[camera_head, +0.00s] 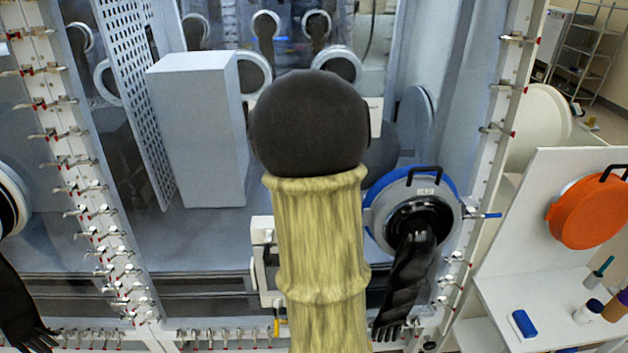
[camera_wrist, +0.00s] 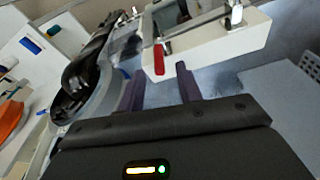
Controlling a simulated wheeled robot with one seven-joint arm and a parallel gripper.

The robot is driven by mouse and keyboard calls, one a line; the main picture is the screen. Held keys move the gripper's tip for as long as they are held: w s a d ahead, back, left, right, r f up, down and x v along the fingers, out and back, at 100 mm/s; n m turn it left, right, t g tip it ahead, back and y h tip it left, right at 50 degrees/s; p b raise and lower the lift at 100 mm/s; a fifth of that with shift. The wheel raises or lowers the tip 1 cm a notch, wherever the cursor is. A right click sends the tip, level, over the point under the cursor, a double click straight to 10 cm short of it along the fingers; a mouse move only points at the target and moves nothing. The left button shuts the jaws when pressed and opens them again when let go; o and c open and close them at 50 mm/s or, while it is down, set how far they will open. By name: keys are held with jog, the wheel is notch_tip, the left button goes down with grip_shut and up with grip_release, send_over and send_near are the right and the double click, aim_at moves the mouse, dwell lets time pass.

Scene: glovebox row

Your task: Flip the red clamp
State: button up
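The red clamp (camera_wrist: 159,58) shows in the wrist view as a short red handle hanging against a white block, with metal bars running up and right from it. My gripper (camera_wrist: 161,69) has two dark purple fingers spread apart, with a clear gap between them. The red handle appears in the picture between the two fingertips. I cannot tell how deep it sits between them, and no finger visibly touches it. In the head view my sleeved arm with its dark top hides the gripper and this clamp.
The white block (camera_wrist: 220,48) lies just beyond my fingers. A blue-rimmed glove port (camera_head: 378,207) with a hanging black glove (camera_head: 405,285) is to the right. Rows of small clamps (camera_head: 108,235) line the frame.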

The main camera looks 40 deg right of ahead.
notch_tip(320, 180, up, 11)
jog(key=a+b, duration=0.1)
jog(key=b, duration=0.1)
jog(key=shift+s+a, duration=0.4)
jog(key=shift+s, duration=0.05)
jog(key=shift+r, duration=0.1)
jog(key=w+a+f+n+t+y, duration=0.15)
jog(key=a+f+n, duration=0.45)
jog(key=a+f, duration=0.85)
jog(key=s+a+f+n, duration=0.2)
jog(key=s+a+f, duration=0.1)
jog(key=a, duration=0.3)
jog(key=s+a+f+n, duration=0.2)
jog(key=s+a+f, duration=0.1)
jog(key=a, duration=0.3)
jog(key=s+b+x, duration=0.1)
jog(key=b+x, duration=0.6)
jog(key=b, duration=0.1)
jog(key=shift+d, duration=0.15)
jog(key=shift+f, duration=0.1)
